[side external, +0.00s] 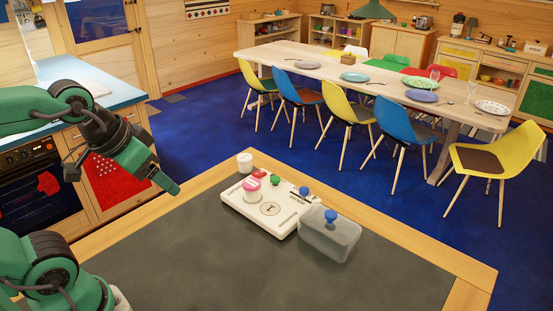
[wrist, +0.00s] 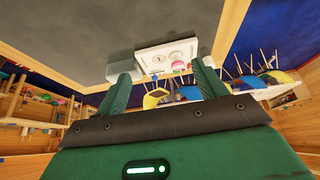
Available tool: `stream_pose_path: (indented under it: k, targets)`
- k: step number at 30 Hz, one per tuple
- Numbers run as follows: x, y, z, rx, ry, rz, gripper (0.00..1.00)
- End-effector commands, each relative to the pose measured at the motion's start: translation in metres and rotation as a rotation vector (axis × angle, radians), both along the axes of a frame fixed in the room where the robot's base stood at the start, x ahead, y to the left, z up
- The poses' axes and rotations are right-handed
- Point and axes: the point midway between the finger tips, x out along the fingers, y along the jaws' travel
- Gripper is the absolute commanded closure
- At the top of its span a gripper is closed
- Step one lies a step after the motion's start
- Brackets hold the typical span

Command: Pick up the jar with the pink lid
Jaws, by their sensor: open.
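The jar with the pink lid (side external: 251,190) stands upright on a white board (side external: 284,227) at the far part of the table in the side view. Its lid is bright pink over a pale body. It shows small and inverted in the wrist view (wrist: 178,61), beyond the fingertips. My gripper (side external: 140,172) is open and empty, raised in the air to the left of the jar and well apart from it. In the wrist view, the two green fingers of my gripper (wrist: 161,73) are spread wide, with the board visible between them.
A white jar (side external: 245,162) stands behind the board. Green (side external: 275,180) and blue (side external: 304,190) round knobs are near the pink lid. A grey box (side external: 330,238) with a blue knob stands to the right. The dark tabletop (side external: 220,270) is clear in front.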

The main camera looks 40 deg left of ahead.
Motion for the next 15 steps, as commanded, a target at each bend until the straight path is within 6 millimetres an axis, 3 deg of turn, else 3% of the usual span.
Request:
stream_pose_path:
  k: [15]
  targets:
    - [0.0094,0.0007,0.0029,-0.038,0.019,0.075,0.29]
